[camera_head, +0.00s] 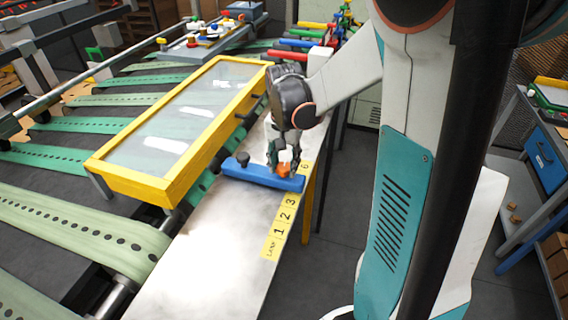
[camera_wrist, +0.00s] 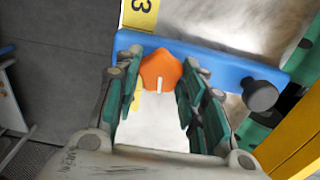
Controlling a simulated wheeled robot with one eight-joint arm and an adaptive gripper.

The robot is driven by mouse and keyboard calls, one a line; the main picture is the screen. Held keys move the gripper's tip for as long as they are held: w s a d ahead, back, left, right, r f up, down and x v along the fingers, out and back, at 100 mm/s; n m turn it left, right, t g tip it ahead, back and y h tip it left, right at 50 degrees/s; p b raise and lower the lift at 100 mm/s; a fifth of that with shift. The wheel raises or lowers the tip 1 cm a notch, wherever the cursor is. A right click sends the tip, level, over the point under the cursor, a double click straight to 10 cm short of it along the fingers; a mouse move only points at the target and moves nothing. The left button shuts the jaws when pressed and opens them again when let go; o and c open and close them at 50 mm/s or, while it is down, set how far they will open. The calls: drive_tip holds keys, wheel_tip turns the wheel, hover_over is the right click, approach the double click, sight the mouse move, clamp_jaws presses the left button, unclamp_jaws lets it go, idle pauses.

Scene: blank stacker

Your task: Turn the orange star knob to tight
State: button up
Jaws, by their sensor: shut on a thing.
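The orange star knob (camera_wrist: 160,68) sits on the blue bar (camera_wrist: 222,70), with a white mark on its lower side in the wrist view. In the head view the knob (camera_head: 283,170) is at the right end of the blue bar (camera_head: 250,174), partly hidden by my gripper (camera_head: 279,160). In the wrist view my gripper (camera_wrist: 158,92) has one finger on each side of the knob, closed on it. A black round knob (camera_wrist: 260,95) stands at the bar's other end. I see no word for tight on the bar.
The bar lies across a light metal table (camera_head: 205,250) with a yellow numbered strip (camera_head: 280,225) along its right edge. A yellow-framed clear panel (camera_head: 130,186) stands to the left, over green conveyor belts (camera_head: 70,228). The table's front part is clear.

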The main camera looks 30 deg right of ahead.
sight(284, 166)
drive_tip(key=shift+m, duration=0.8)
drive_tip(key=o, duration=1.1)
drive_tip(key=shift+c, duration=0.2)
wheel_tip(284, 166, up, 12)
